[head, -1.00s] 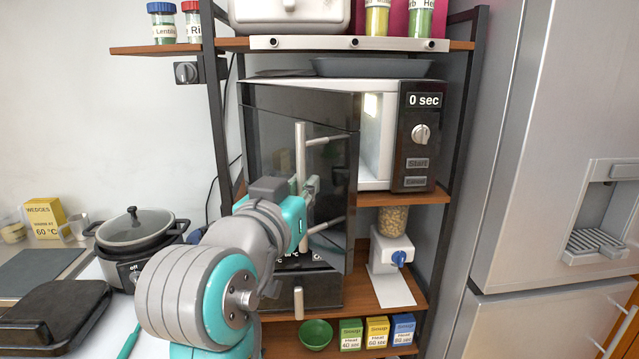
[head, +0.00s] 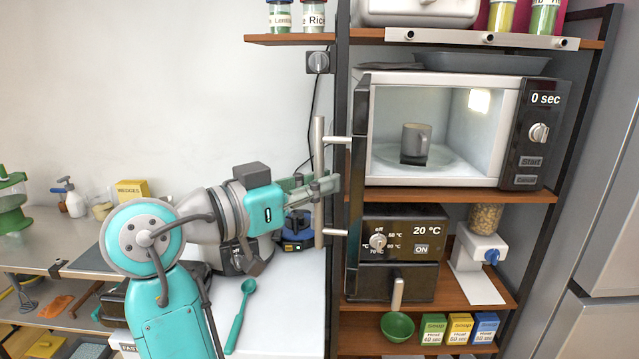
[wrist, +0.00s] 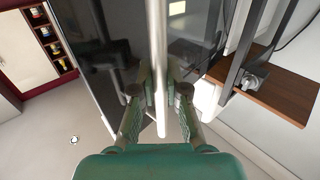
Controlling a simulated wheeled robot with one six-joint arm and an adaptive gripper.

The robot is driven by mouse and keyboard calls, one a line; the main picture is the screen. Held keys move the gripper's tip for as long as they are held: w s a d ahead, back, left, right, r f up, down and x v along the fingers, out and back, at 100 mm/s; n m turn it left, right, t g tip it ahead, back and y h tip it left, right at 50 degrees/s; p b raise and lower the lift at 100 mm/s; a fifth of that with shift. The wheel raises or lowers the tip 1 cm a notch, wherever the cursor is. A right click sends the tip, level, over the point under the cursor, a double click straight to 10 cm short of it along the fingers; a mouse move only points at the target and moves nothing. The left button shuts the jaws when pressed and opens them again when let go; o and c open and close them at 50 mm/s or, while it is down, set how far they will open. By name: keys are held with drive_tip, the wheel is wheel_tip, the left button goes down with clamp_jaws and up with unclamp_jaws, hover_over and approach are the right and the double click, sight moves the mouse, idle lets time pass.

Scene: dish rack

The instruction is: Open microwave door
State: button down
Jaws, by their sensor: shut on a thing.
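The microwave (head: 388,75) stands on the shelf with its door (head: 358,170) swung wide open toward the left, seen nearly edge-on in the head view. The lit inside is in plain view and holds a grey mug (head: 414,146) on the turntable. My gripper (head: 318,188) is shut on the door's vertical metal bar handle (head: 319,150). In the wrist view the fingers (wrist: 160,100) are on both sides of the handle (wrist: 158,40), and the dark door panel (wrist: 100,50) lies behind it.
A shelf post (head: 342,60) is close behind the door. A white counter (head: 285,310) with a green spoon (head: 240,315) lies below my arm. A green bowl (head: 397,327) and soup boxes (head: 459,328) sit low right.

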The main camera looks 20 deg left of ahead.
drive_tip(key=shift+a, duration=0.45)
drive_tip(key=c, duration=1.2)
unclamp_jaws()
drive_tip(key=shift+a, duration=0.1)
drive_tip(key=shift+v, duration=3.7)
